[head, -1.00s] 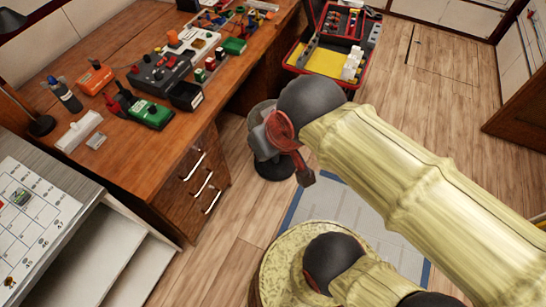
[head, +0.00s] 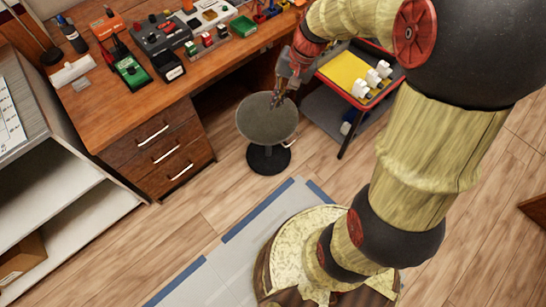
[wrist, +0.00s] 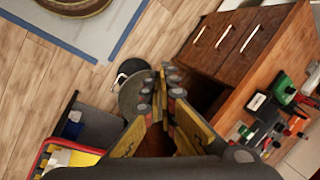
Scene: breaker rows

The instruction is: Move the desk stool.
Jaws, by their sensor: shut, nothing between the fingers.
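The desk stool (head: 262,127) has a round grey seat on a black pedestal and round black base. It stands upright on the wood floor in front of the desk. In the wrist view the stool (wrist: 131,95) lies just left of the fingertips and is partly hidden by them. My gripper (head: 277,103) is shut and empty. In the head view its fingertips overlap the right part of the seat; whether they touch it I cannot tell. In the wrist view my gripper (wrist: 165,72) points down past the seat's edge.
The wooden desk (head: 110,120) has drawers on the left and devices on top. A red cart (head: 356,84) with a yellow tray stands right of the stool. A grey shelf unit (head: 85,200) is at left. A blue-edged grey mat (head: 215,275) lies in front.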

